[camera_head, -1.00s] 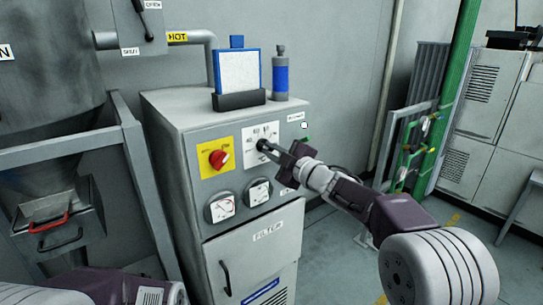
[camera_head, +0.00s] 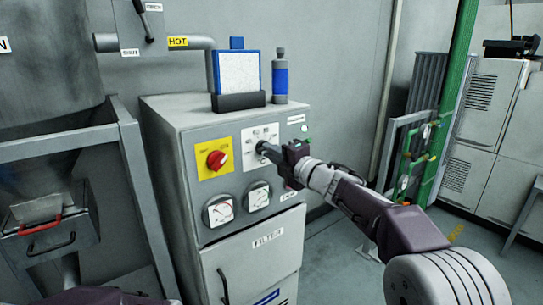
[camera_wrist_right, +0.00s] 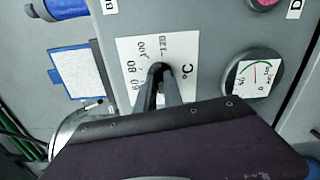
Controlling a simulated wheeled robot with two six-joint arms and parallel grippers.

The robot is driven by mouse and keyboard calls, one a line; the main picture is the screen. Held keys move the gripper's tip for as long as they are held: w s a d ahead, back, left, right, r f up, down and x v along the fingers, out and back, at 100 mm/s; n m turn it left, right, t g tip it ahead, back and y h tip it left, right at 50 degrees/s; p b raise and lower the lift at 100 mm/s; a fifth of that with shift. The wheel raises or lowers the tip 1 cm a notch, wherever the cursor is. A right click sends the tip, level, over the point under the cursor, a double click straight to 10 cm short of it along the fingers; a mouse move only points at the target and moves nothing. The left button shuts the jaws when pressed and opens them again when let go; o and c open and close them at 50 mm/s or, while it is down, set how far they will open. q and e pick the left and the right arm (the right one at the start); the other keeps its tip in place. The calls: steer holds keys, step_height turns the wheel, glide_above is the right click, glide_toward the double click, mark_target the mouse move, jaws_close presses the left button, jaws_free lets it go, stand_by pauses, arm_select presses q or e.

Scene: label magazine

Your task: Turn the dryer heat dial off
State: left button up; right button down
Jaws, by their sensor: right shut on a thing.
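The heat dial is a dark knob (camera_wrist_right: 157,70) on a white plate (camera_wrist_right: 130,50) marked with several numbers and °C in the right wrist view. In the head view the white plate (camera_head: 262,134) sits on the front of the grey dryer cabinet (camera_head: 190,122). My right gripper (camera_head: 264,148) reaches the dial from the right; it also shows in the right wrist view (camera_wrist_right: 158,80), with its fingers shut on the dial. The fingers cover much of the dial, so its pointer is hard to read. My left gripper is not in view.
A red rotary switch (camera_head: 217,160) on a yellow plate is left of the dial. Two round gauges (camera_head: 219,210) (camera_head: 258,196) sit below. A filter door (camera_head: 255,262) is lower down. A blue-framed panel (camera_head: 238,74) and a blue-grey cylinder (camera_head: 280,79) stand on top.

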steer(key=shift+f+n, duration=0.15)
steer(key=shift+n, duration=0.15)
steer(key=c, duration=1.5)
jaws_free()
steer(key=shift+o, duration=0.2)
steer(key=v, duration=0.9)
steer(key=shift+b, duration=0.35)
